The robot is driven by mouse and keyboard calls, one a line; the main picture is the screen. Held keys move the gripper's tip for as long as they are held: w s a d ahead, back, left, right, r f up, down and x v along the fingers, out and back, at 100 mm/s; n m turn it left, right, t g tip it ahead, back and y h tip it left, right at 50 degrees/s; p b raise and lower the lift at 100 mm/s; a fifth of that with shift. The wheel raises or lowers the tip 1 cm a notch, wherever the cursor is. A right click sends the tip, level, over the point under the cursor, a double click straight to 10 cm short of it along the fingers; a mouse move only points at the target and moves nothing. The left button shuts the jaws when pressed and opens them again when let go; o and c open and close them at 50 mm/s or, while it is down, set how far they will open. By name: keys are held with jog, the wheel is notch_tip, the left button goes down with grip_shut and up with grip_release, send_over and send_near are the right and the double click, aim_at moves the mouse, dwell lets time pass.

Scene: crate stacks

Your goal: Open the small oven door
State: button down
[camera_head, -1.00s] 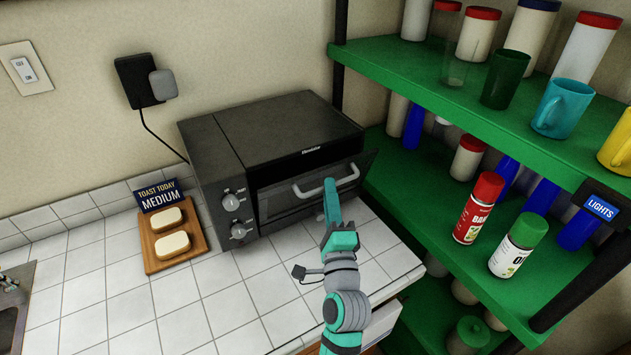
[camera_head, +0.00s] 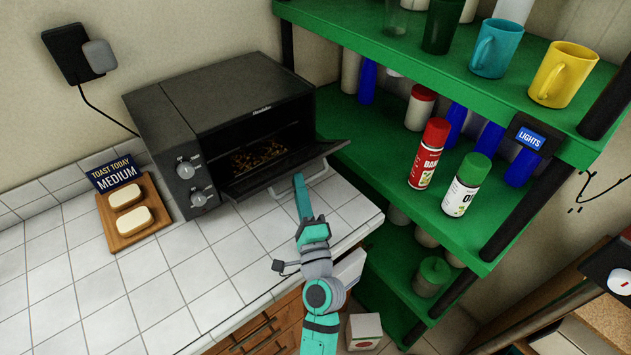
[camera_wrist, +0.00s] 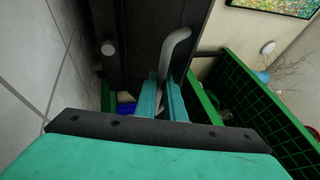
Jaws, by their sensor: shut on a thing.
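The small oven (camera_head: 215,110) stands on the white tiled counter against the wall. Its door (camera_head: 280,168) hangs partly open, tilted down and outward. The dark inside shows, with a brown speckled surface (camera_head: 259,155) in it. My gripper (camera_head: 299,182) is at the front edge of the door, shut on the pale door handle (camera_head: 312,177). In the wrist view, the two teal fingers (camera_wrist: 162,100) stand on either side of the curved grey handle (camera_wrist: 176,48), beside the dark door. The fingertips partly hide the handle in the head view.
A green shelf (camera_head: 405,165) with mugs, cans and jars stands close on the right. The front counter tiles are clear.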

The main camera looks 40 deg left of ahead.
jog(key=shift+s+a+f, duration=0.3)
jog(key=shift+f, duration=0.15)
jog(key=c, duration=1.9)
grip_release()
jog(key=shift+a+g, duration=0.1)
jog(key=shift+g, duration=0.2)
jog(key=shift+o, duration=0.4)
jog(key=shift+r, duration=0.15)
